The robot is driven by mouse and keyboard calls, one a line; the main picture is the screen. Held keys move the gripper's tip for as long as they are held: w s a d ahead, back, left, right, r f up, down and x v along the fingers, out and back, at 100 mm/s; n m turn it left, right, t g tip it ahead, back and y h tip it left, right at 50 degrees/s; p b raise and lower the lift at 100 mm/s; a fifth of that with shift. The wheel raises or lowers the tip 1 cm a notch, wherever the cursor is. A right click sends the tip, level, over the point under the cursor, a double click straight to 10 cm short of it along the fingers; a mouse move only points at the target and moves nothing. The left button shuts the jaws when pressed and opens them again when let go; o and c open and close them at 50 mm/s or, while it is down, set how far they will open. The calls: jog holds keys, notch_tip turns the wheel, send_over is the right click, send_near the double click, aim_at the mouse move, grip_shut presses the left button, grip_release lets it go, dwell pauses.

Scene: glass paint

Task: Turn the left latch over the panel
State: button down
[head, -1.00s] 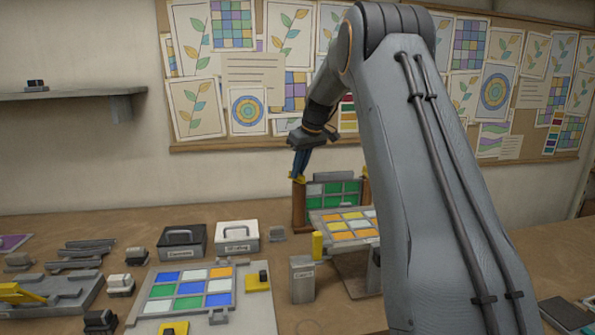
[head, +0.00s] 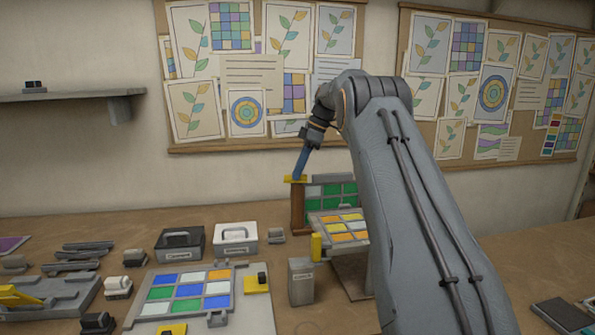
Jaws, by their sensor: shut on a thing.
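The left latch (head: 295,179) is a small yellow bar on top of the left brown wooden post (head: 297,209). It lies roughly crosswise in the picture. The panel (head: 331,191), with green and pale panes in a grey frame, stands upright just right of that post. My gripper (head: 299,175) points down with its blue fingers at the latch and is shut on it. The fingertips are small, and how far the latch reaches over the panel is hard to tell. My arm hides the right part of the panel and the right post.
A tilted panel of orange and white panes (head: 341,228) stands in front, with a yellow block (head: 316,246) and a grey canister (head: 301,281) nearby. A flat multicoloured panel (head: 188,290) and two lidded boxes, black (head: 180,243) and white (head: 236,238), are to the left.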

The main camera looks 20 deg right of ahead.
jog(key=shift+w+r+n+g, duration=0.15)
jog(key=shift+n+g, duration=0.15)
jog(key=shift+n, duration=0.7)
jog(key=c, duration=1.8)
grip_release()
jog(key=shift+c, duration=0.2)
